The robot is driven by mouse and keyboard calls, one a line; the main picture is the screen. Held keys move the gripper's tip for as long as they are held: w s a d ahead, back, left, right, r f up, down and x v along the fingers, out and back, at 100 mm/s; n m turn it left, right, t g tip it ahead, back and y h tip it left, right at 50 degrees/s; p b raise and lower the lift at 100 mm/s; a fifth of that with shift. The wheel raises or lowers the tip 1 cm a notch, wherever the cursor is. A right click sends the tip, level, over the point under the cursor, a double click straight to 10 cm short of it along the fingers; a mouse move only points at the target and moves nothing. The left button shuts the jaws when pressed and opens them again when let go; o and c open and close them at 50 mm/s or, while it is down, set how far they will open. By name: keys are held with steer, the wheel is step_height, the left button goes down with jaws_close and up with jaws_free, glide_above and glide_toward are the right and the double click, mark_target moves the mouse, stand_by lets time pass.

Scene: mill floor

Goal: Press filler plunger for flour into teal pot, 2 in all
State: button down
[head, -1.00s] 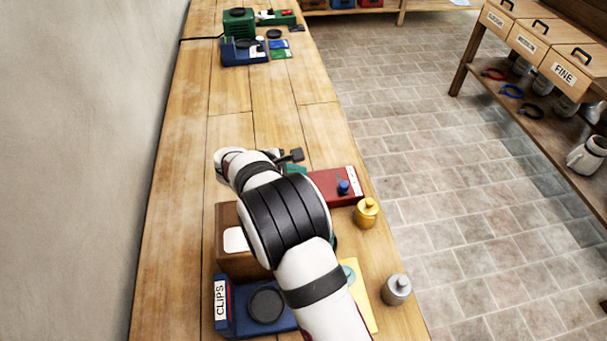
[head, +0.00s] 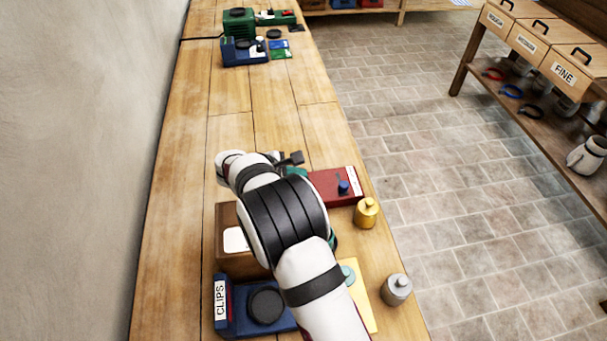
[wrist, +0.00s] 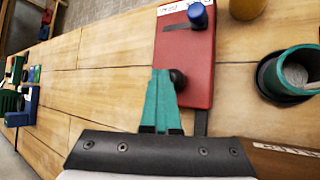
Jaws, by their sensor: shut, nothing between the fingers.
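My gripper (wrist: 163,98) has teal fingers that are shut with nothing between them. In the wrist view the fingertips are over the end of a red box (wrist: 187,60), right beside a round black knob (wrist: 179,80); I cannot tell whether they touch it, or whether the knob is the filler's plunger. A teal pot (wrist: 268,75) stands to the right of the fingers, open at the top, with a grey surface inside. In the head view my arm hides most of the pot. The red box (head: 330,187) shows there just beyond my arm.
A blue knob (head: 343,187) is on the red box. A brown box (head: 232,262) and a blue CLIPS box (head: 222,300) are near my arm. The far bench is clear midway.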

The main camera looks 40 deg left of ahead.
steer(key=shift+r, duration=1.3)
steer(key=shift+r, duration=2.55)
step_height(320, 180, up, 4)
steer(key=shift+f, duration=0.1)
steer(key=shift+f, duration=4.45)
